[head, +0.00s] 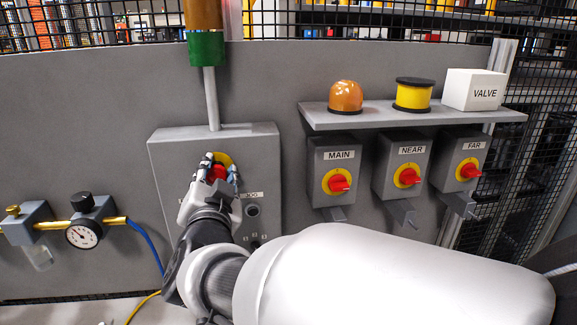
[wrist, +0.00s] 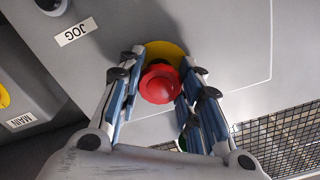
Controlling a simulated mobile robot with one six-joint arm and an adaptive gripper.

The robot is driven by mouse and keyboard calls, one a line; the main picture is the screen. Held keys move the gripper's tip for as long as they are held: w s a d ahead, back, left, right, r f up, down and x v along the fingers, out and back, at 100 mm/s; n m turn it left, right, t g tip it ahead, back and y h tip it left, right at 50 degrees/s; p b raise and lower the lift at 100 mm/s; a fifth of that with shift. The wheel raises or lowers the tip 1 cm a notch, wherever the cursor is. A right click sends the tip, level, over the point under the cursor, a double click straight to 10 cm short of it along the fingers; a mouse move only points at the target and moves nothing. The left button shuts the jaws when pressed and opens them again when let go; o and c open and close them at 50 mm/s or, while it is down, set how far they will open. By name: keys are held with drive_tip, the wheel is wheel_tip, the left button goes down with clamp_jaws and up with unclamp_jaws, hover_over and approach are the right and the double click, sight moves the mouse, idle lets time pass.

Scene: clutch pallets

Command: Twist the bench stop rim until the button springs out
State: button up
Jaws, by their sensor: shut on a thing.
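The bench stop is a red mushroom button (wrist: 160,84) with a yellow backing disc (wrist: 163,52) on a grey control box (head: 262,150). In the head view the red button (head: 217,173) shows between my fingers, with the yellow disc (head: 222,158) behind it. In the wrist view the button faces my palm. Whether it is pressed in or sprung out I cannot tell.
A JOG button (head: 252,210) sits on the box right of my gripper. Further right are the MAIN (head: 338,181), NEAR (head: 407,176) and FAR (head: 469,170) red switches below a shelf (head: 400,117). A gauge (head: 83,235) and blue hose (head: 150,248) are at left.

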drive_tip(key=shift+m+b, duration=0.95)
drive_tip(key=shift+m, duration=0.15)
drive_tip(key=o, duration=1.1)
drive_tip(key=v, duration=1.2)
drive_tip(key=shift+d+r, duration=0.1)
